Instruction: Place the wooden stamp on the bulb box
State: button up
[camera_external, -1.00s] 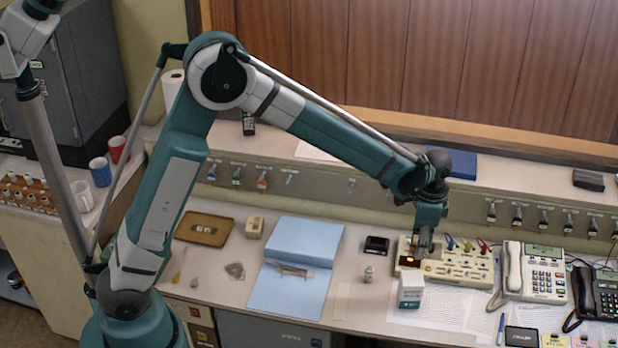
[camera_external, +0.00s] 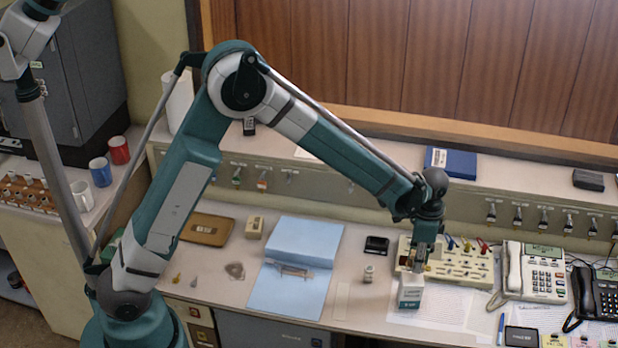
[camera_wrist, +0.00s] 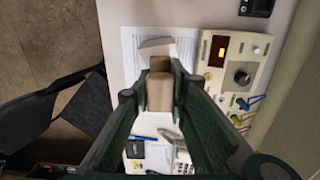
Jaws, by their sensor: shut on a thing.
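My gripper (camera_external: 420,262) is shut on the wooden stamp, a small brown block that shows between the two fingers in the wrist view (camera_wrist: 160,92). In the external view the stamp is mostly hidden by the fingers. The bulb box (camera_external: 411,292) is a small white box with teal marking, standing upright on the desk. I cannot tell whether stamp and box touch.
A cream control panel (camera_external: 465,264) with knobs and cables stands right behind the box. A white phone (camera_external: 535,272) is to the right. A small metallic cylinder (camera_external: 369,273) and a blue folder (camera_external: 290,290) lie to the left. Papers lie under the box.

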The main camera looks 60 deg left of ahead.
jog(key=shift+f, duration=0.1)
jog(key=shift+f, duration=1.85)
jog(key=shift+f+b, duration=0.2)
jog(key=shift+b, duration=0.1)
jog(key=o, duration=0.9)
jog(key=shift+c, duration=0.2)
jog(key=shift+r, duration=0.15)
notch_tip(320, 180, up, 12)
jog(key=shift+r+p, duration=0.1)
jog(key=shift+p, duration=0.45)
